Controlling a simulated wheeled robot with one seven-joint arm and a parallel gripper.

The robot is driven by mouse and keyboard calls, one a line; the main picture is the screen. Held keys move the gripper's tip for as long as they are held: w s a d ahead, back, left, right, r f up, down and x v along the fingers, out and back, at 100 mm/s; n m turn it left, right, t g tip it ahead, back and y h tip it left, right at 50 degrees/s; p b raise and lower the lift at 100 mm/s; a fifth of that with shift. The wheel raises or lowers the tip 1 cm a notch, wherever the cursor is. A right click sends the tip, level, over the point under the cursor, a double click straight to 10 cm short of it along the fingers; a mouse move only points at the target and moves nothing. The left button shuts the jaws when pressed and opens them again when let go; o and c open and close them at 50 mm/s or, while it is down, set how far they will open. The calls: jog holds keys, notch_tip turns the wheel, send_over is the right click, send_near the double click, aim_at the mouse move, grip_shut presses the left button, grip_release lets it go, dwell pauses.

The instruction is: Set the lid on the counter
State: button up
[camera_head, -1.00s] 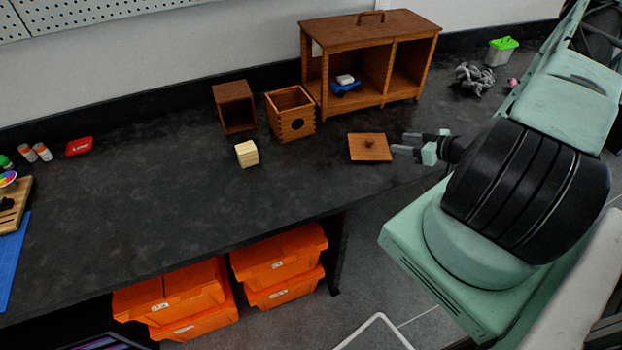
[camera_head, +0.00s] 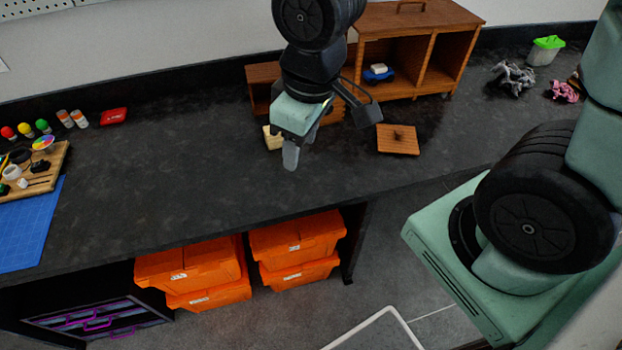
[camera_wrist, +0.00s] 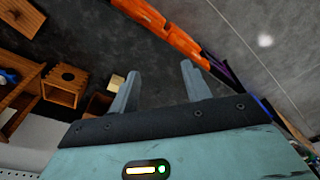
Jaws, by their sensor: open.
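The lid (camera_head: 397,139) is a flat square of brown wood with a small round knob. It lies flat on the dark counter (camera_head: 190,185) near the front edge, in front of the wooden cabinet. My gripper (camera_head: 330,142) is open and empty above the counter, to the left of the lid and apart from it. In the head view my gripper and wrist hide most of the wooden boxes behind. In the wrist view my two fingers (camera_wrist: 158,88) stand apart with nothing between them.
A box with a round hole (camera_wrist: 65,85) and a pale block (camera_head: 272,138) stand near my gripper. The cabinet (camera_head: 440,62) holds a blue toy. Orange bins (camera_head: 295,240) sit below the counter.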

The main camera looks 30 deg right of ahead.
jog(key=s+a+r, duration=0.1)
jog(key=s+a, duration=0.1)
jog(key=s, duration=0.3)
jog(key=s+a+r+g, duration=0.1)
jog(key=s, duration=0.3)
jog(key=shift+s+a+r+n, duration=0.3)
jog(key=shift+s+a+n, duration=0.05)
jog(key=shift+a+n, duration=0.05)
